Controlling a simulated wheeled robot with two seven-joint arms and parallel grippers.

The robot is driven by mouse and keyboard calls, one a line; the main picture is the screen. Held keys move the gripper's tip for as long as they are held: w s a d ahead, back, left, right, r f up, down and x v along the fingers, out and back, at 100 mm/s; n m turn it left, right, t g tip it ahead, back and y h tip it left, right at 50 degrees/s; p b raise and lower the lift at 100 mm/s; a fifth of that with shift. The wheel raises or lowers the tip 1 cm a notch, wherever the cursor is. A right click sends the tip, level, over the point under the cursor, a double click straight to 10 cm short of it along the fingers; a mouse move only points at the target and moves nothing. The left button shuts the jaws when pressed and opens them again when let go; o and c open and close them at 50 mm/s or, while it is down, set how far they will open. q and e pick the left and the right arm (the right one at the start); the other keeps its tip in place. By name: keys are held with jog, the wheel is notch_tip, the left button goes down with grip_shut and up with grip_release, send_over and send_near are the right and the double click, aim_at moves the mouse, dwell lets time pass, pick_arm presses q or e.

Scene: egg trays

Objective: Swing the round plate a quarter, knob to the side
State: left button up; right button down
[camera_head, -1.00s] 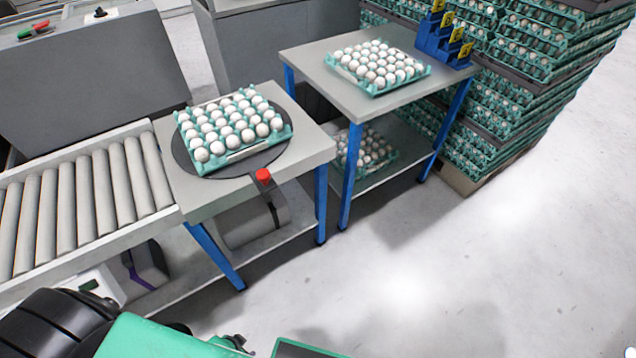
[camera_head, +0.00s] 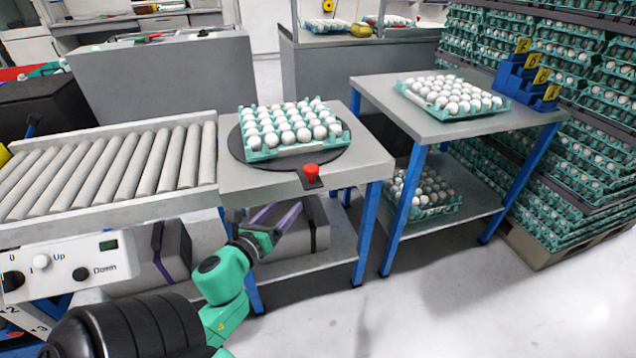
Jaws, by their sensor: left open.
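The round plate (camera_head: 239,149) is a dark disc on the near grey table (camera_head: 365,170). A teal tray (camera_head: 290,151) full of white eggs sits on it. The red knob (camera_head: 311,170) stands on a dark tab at the plate's front edge, toward me. My left gripper (camera_head: 277,218) is below and left of the knob, in front of the table's front edge. It is open, with slim fingers pointing up and right, apart from the knob. My right gripper is out of the picture.
A roller conveyor (camera_head: 110,165) adjoins the table on the left, with an Up/Down control panel (camera_head: 70,262) below. Stacked egg trays stand far right. Floor at front right is clear.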

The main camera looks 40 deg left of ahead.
pick_arm(q)
notch_tip(320, 180, up, 6)
jog(key=d+m+t, duration=0.2)
jog(key=m, duration=0.2)
send_near(317, 162)
jog(key=w+r, duration=0.1)
jog(key=w, duration=0.1)
jog(key=w+d+r, duration=0.1)
jog(key=w, duration=0.1)
jog(key=w+r+p, duration=0.1)
jog(key=r, duration=0.1)
jog(key=shift+w+d, duration=0.15)
jog(key=shift+w, duration=0.25)
grip_shut()
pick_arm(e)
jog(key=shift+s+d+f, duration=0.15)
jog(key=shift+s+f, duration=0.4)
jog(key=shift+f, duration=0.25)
